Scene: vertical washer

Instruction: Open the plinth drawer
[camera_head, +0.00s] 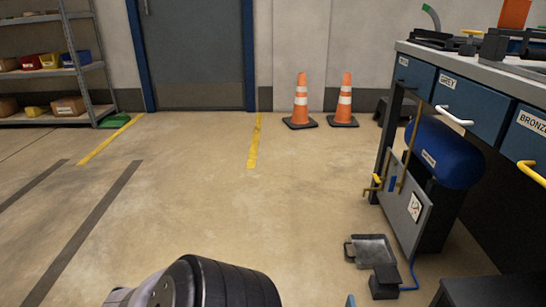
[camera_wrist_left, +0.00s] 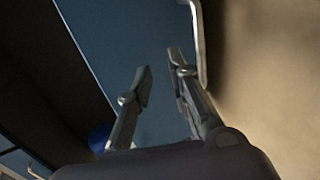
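In the left wrist view my left gripper (camera_wrist_left: 159,72) has its two fingers apart, with nothing between them. Behind the fingers is a blue panel (camera_wrist_left: 115,40), and a pale metal bar handle (camera_wrist_left: 199,42) runs down its right side near the top. The right fingertip is close to the handle; I cannot tell whether they touch. I cannot tell for certain that this panel is the plinth drawer. No plinth drawer can be made out in the head view, where neither gripper shows.
A workbench (camera_head: 484,73) with blue labelled drawers (camera_head: 464,103) stands at right. Below it are a blue tank (camera_head: 444,152), a grey panel (camera_head: 406,203) and a pedal-like part (camera_head: 371,250) on the floor. Two cones (camera_head: 301,103) stand by the wall. The middle floor is clear.

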